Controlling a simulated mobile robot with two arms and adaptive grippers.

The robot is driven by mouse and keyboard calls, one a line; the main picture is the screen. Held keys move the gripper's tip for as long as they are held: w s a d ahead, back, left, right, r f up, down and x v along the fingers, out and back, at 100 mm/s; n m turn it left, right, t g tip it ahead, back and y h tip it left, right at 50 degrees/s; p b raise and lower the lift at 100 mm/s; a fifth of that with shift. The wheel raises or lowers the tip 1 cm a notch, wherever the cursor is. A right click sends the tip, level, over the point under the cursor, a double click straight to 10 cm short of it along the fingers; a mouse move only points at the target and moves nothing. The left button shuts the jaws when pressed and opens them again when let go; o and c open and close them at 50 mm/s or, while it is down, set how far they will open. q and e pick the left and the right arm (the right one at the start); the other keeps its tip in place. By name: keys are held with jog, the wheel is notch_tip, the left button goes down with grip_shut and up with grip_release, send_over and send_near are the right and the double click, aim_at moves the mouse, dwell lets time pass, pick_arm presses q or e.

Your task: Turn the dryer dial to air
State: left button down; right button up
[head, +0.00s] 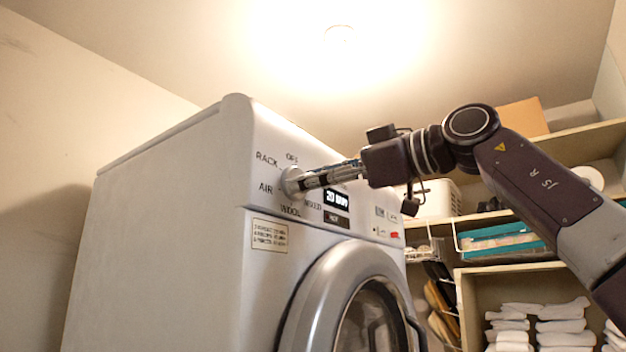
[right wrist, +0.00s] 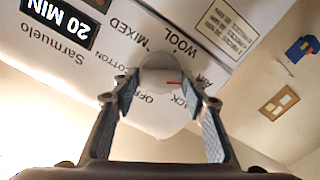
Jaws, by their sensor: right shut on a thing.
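The white dryer (head: 160,230) stands at the left of the head view, with its round dial (head: 291,181) high on the front panel. My right gripper (head: 306,182) is shut on the dial. In the right wrist view the dial (right wrist: 160,72) sits between the fingertips of the gripper (right wrist: 160,84). A red mark on the dial points right in that view, toward the AIR label (right wrist: 203,80); the finger partly covers the labels there. The labels RACK, OFF, WOOL and MIXED also lie around the dial. My left gripper is not in view.
The dryer's display (head: 337,199) is right of the dial, with the round door (head: 305,318) below. Shelves (head: 500,278) with folded white towels (head: 563,327) and a teal basket (head: 505,242) stand at right, behind my arm. A beige wall is at left.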

jog(key=shift+r, duration=0.1)
jog(key=o, duration=1.2)
jog(key=shift+w+a, duration=0.1)
jog(key=shift+c, duration=0.2)
jog(key=v, duration=1.2)
